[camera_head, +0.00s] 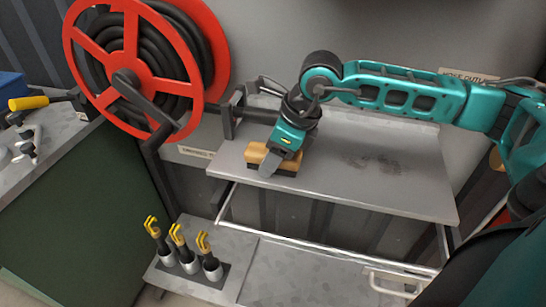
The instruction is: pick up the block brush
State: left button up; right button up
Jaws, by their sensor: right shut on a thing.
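The block brush (257,152) has a tan wooden body with dark bristles below. It is at the left part of the grey metal shelf (370,185), near the front edge. My right gripper (272,160) comes down over it from the upper right and is shut on it. The gripper hides the middle of the brush. I cannot tell whether the bristles still touch the shelf. My left gripper is not in view.
A red hose reel (129,62) stands left of the shelf. Several yellow-topped tools (203,243) stand in holders on the lower surface. A green cabinet (85,225) with a grey top is at far left. The shelf's right half is clear apart from dark smudges.

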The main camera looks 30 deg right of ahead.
jog(key=c, duration=0.4)
jog(key=shift+c, duration=0.3)
jog(key=shift+r, duration=0.1)
jog(key=shift+r, duration=0.25)
jog(key=s+a+p, duration=0.1)
jog(key=s+a, duration=1)
jog(key=a, duration=0.2)
jog(key=shift+s+a+p, duration=0.35)
jog(key=shift+p, duration=0.05)
